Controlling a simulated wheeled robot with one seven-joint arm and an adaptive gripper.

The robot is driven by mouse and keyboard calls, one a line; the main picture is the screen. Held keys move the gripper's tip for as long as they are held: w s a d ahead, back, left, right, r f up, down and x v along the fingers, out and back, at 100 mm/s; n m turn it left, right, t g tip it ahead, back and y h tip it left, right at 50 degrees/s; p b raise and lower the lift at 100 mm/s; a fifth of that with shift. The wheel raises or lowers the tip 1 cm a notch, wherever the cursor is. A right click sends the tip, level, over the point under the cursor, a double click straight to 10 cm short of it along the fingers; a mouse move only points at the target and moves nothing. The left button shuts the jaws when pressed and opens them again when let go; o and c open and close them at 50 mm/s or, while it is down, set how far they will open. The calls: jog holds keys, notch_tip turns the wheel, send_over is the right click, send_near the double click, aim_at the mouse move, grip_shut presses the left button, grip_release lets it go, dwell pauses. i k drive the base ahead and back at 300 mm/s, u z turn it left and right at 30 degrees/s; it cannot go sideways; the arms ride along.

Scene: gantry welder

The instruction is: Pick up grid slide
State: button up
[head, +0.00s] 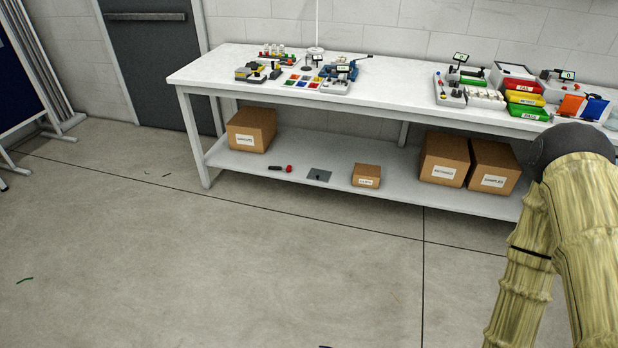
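A white workbench (390,98) stands against the wall. On its left part is a cluster of small coloured devices and parts, among them a blue device (340,72), a black and yellow device (250,73) and a group of small coloured squares (302,81). On its right part are more small devices and colour-labelled trays. I cannot make out which thing is the grid slide; the pieces are too small at this distance. My arm shows at the right edge, in front of the bench's right end. My gripper is not in view.
The lower shelf (335,165) holds several cardboard boxes (251,130), a grey plate (319,175) and a dark and red tool (280,168). Open floor lies in front of the bench. A dark door (160,60) and a blue panel (15,80) are at the left.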

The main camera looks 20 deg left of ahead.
aim_at(322, 175)
jog(key=u, duration=0.75)
jog(key=i, duration=0.75)
jog(key=u, duration=1.2)
jog(key=i, duration=1.2)
jog(key=z, duration=0.3)
jog(key=i, duration=1.05)
jog(key=z, duration=1.2)
jog(key=i, duration=0.45)
jog(key=z, duration=0.4)
